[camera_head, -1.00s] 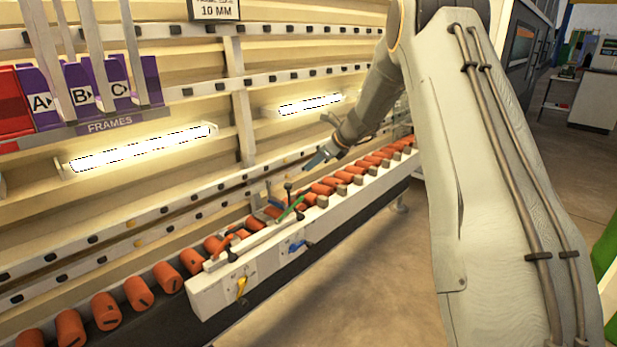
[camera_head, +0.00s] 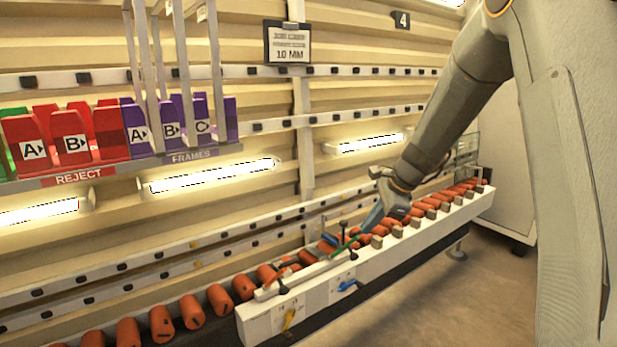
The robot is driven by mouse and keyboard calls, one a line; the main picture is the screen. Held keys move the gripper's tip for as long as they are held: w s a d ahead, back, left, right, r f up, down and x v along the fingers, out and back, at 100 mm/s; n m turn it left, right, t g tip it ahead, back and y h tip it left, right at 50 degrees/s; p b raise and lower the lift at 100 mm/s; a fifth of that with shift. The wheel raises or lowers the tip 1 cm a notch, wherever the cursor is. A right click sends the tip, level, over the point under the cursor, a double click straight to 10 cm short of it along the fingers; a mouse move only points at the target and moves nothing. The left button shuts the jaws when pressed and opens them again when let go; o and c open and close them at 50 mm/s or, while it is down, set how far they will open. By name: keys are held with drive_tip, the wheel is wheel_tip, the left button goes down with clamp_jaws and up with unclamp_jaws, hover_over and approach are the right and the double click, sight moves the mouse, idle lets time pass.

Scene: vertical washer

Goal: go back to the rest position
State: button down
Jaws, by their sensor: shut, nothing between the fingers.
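My gripper (camera_head: 374,218) is at the end of my grey arm, which reaches in from the upper right. It points down and left, over or just in front of the orange rollers of the conveyor. Its fingers look shut and hold nothing that I can see. The lower arm link hides part of the back wall and the far rollers. A green rod (camera_head: 345,246) and black-knobbed levers show just left of the fingertips; I cannot tell whether they touch.
Red and purple holders (camera_head: 75,146) hang on the wall. Bare floor (camera_head: 470,300) lies at the right.

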drive_tip(key=s+n+g+h+p, duration=0.3)
drive_tip(key=s+n, duration=1.4)
drive_tip(key=s, duration=1.7)
drive_tip(key=shift+s+n+g+h, duration=0.25)
drive_tip(key=shift+n+g+h, duration=0.15)
drive_tip(key=shift+h, duration=0.1)
drive_tip(key=shift+a+f, duration=0.1)
